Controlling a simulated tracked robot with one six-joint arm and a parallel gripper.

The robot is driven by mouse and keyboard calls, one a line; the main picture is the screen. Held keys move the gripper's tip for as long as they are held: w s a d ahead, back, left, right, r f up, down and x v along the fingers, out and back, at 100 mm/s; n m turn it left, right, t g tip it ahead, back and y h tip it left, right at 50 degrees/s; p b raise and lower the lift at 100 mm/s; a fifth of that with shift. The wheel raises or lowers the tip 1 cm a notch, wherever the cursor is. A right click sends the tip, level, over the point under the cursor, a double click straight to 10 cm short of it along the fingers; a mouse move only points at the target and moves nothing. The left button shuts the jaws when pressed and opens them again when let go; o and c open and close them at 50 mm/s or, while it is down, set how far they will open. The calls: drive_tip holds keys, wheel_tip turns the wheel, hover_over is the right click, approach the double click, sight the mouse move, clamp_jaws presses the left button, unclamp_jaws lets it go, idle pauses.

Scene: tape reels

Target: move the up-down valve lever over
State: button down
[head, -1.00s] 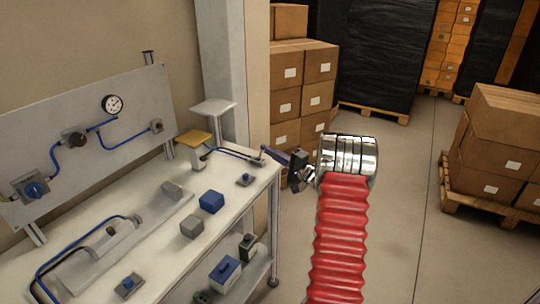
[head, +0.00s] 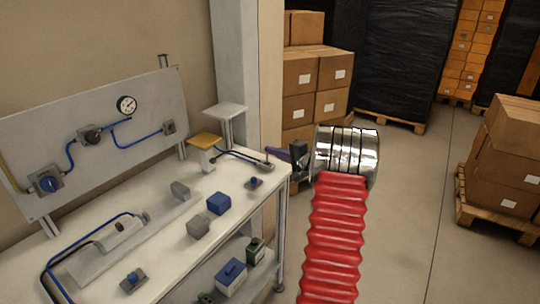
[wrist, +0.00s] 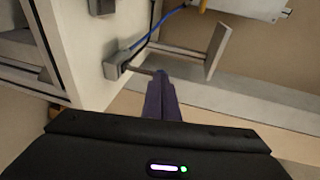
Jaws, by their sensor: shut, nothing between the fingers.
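A small grey valve body (head: 265,164) sits at the right end of the workbench, with hoses running into it. It also shows in the wrist view (wrist: 117,66), where a short thin lever (wrist: 144,71) sticks out of it toward my fingers. My gripper (wrist: 160,76) has its purple fingers shut together and empty. Their tips are at or very near the lever's end; I cannot tell whether they touch. In the head view my gripper (head: 279,153) is just off the bench's right corner, partly hidden by my arm.
The workbench (head: 170,240) holds a yellow-topped block (head: 205,141), a blue block (head: 218,203) and a grey block (head: 198,227). Boxes (head: 315,80) are stacked beyond. Open floor (head: 420,200) lies to the right.

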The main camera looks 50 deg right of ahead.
drive_tip(key=shift+w+g, duration=0.15)
drive_tip(key=shift+g, duration=0.15)
drive_tip(key=shift+r, duration=0.15)
drive_tip(key=s+r, duration=0.6)
drive_tip(key=s, duration=0.6)
drive_tip(key=shift+a+r, duration=0.3)
drive_tip(key=shift+a, duration=0.05)
